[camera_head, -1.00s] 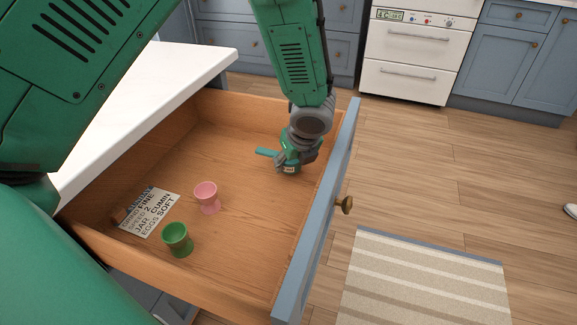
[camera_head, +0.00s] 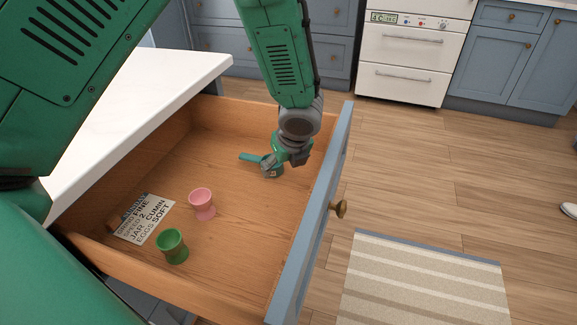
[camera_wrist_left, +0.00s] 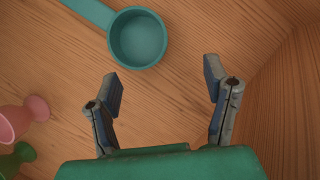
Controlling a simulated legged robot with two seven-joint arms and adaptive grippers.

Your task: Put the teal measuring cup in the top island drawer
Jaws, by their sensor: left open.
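The teal measuring cup (camera_head: 270,171) rests on the floor of the open wooden island drawer (camera_head: 225,240), its handle pointing left. In the left wrist view the cup (camera_wrist_left: 138,38) lies bowl up, just beyond the fingertips and apart from them. My left gripper (camera_head: 284,160) is low inside the drawer, close to the cup, and partly covers it in the head view. In the left wrist view the two fingers of the left gripper (camera_wrist_left: 165,90) are spread with nothing between them. My right gripper is not in view.
A pink egg cup (camera_head: 202,203), a green egg cup (camera_head: 172,246) and a printed card (camera_head: 146,218) are in the drawer's left part. The blue drawer front (camera_head: 312,225) with a brass knob stands right of the gripper. The white countertop (camera_head: 150,105) borders the drawer.

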